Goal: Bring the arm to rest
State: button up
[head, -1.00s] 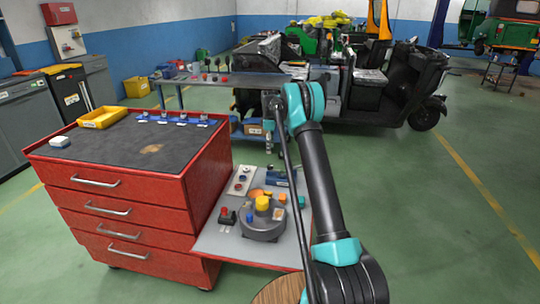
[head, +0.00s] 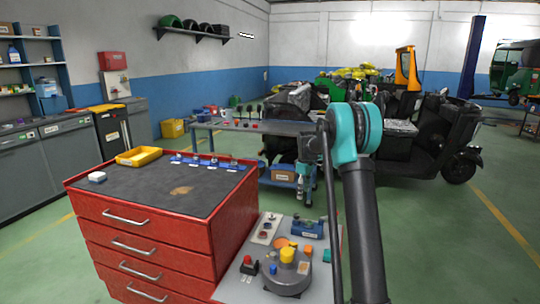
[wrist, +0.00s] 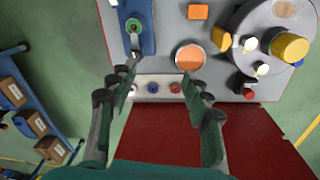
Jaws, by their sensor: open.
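My gripper (wrist: 160,82) is open and empty in the wrist view, with its two fingers spread above the side shelf of the red cabinet. A round orange-brown piece (wrist: 190,57) lies below and beyond the fingertips. A blue fixture (wrist: 138,25) is just past the left finger. In the head view my arm rises at the right of the shelf, with its teal joint (head: 352,132) at the top. The gripper end hangs beyond that joint and is too small there to judge.
The red drawer cabinet (head: 150,245) stands left of my arm, with a yellow tray (head: 138,156) on top. Its side shelf holds a round grey device (head: 287,270) with a yellow knob. A blue cart (head: 285,178) stands behind. Green floor is clear at right.

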jog(key=s+d+r+m+t, duration=0.1)
jog(key=s+r+m, duration=0.2)
jog(key=s, duration=1)
jog(key=s+f+m, duration=0.2)
jog(key=s, duration=0.9)
jog(key=s+d+f+m+t, duration=0.1)
jog(key=s+f+m, duration=0.2)
jog(key=s, duration=0.8)
jog(key=s+d+f+m+t, duration=0.1)
jog(key=s+f+m, duration=0.1)
jog(key=s, duration=0.9)
jog(key=shift+s+f+m, duration=0.3)
jog(key=shift+s+m, duration=0.05)
jog(key=shift+m, duration=0.25)
